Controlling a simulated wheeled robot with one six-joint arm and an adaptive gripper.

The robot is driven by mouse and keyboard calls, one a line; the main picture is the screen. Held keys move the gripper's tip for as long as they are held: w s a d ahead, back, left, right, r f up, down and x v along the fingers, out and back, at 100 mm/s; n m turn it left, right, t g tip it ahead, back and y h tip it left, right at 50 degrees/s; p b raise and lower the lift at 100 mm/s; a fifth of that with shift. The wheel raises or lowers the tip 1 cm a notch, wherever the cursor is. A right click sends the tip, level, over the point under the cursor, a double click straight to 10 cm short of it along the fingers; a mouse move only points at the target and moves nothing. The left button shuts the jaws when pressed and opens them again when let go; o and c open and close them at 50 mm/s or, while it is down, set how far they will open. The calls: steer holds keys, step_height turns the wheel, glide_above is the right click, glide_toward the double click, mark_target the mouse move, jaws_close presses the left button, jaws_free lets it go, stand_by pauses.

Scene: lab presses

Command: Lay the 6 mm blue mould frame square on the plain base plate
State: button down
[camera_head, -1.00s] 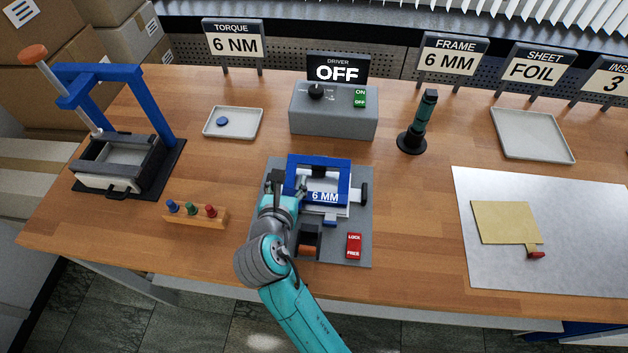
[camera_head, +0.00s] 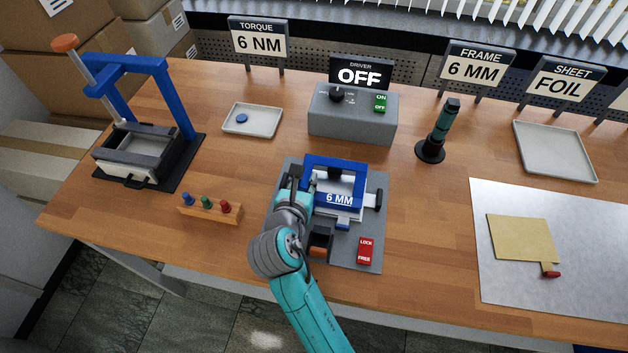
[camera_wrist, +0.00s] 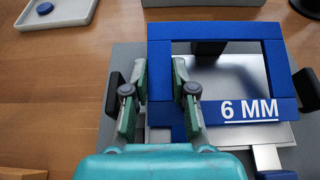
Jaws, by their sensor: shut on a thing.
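The blue mould frame (camera_head: 338,162), marked 6 MM, is over the grey fixture in the middle of the table. My gripper (camera_head: 309,184) is shut on its left bar, with one finger on each side. In the wrist view the frame (camera_wrist: 215,30) sits between the fingers of my gripper (camera_wrist: 158,100). A bare silver plate (camera_wrist: 238,72) shows through the frame's opening and past its front edge. The frame lies a little toward the far left of this plate. Whether it touches the plate I cannot tell.
The grey fixture (camera_head: 368,222) carries dark side knobs and a red LOCK/FREE tag (camera_head: 367,251). A driver box (camera_head: 352,122), reading OFF, stands behind. A screwdriver (camera_head: 441,130) stands right. A peg rack (camera_head: 211,209) and a blue-framed press (camera_head: 140,140) are left.

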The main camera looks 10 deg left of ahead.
step_height(320, 180, up, 9)
steer(key=shift+f, duration=0.1)
steer(key=shift+s+f+g, duration=0.45)
steer(key=shift+f+g, duration=0.25)
steer(key=shift+g, duration=0.05)
steer(key=shift+s+f+g, duration=0.4)
steer(key=shift+f+g, duration=0.25)
steer(key=shift+g, duration=0.1)
steer(key=shift+f, duration=0.15)
steer(key=shift+f, duration=2.15)
steer(key=shift+f, duration=0.9)
steer(key=c, duration=0.9)
jaws_free()
steer(key=shift+o, duration=0.2)
